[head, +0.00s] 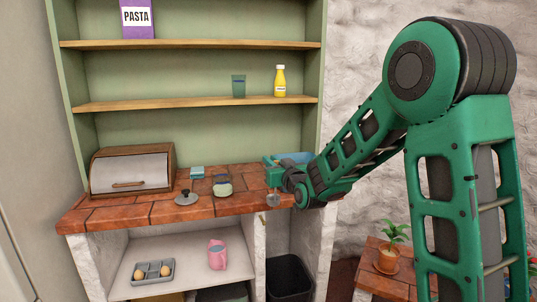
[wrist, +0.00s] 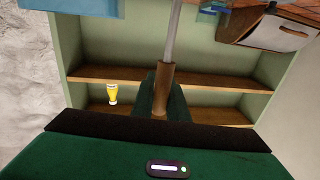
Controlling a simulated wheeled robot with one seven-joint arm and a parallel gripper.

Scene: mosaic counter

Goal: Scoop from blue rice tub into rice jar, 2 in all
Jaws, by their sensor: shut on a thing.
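My gripper (head: 276,175) is over the right end of the brick counter. It is shut on the scoop's wooden handle (wrist: 163,88), whose metal shaft (wrist: 174,32) runs out of the top of the wrist view. A small grey metal bowl, apparently the scoop's (head: 273,199), shows below the gripper near the counter's front edge; its contents cannot be made out. The blue tub (head: 296,157) is behind the gripper, partly hidden by my arm, and its inside is not visible.
A dark knobbed lid (head: 186,198) lies left of the jar. A small blue item (head: 197,172) sits behind them. A bread box (head: 130,171) fills the counter's left end. A yellow bottle (head: 280,81) and green cup (head: 238,86) stand on the shelf above.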

